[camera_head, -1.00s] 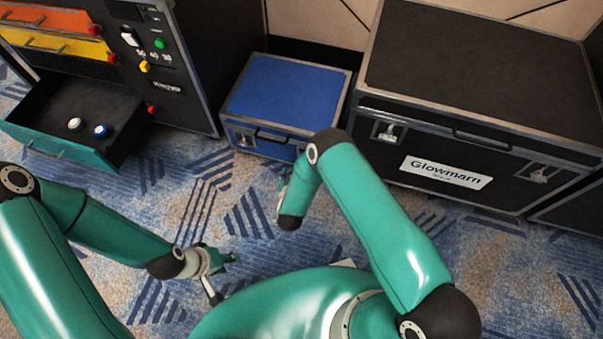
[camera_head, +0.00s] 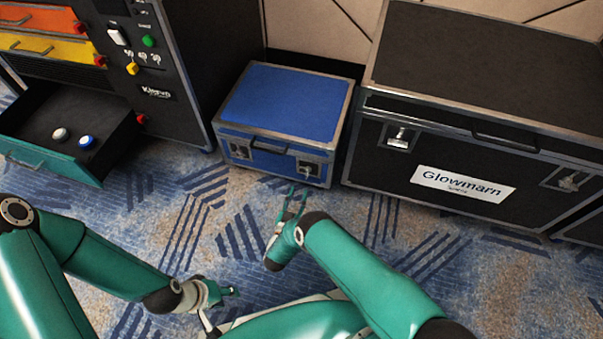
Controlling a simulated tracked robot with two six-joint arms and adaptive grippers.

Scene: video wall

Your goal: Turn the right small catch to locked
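The small blue case (camera_head: 283,102) stands on the carpet with its lid down. Its right small catch (camera_head: 307,168) shows at the right of its front, and its left small catch (camera_head: 239,150) at the left. The right catch's turn position is too small to tell. My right gripper (camera_head: 293,202) is in front of the case, below the right catch in the picture and apart from it. Its two fingers are spread, with nothing between them. My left gripper (camera_head: 221,306) is low over the carpet, farther from the case, with its fingers apart and empty.
A large black Glowmarn case (camera_head: 385,165) stands close to the right of the blue case. Patterned carpet in front is free.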

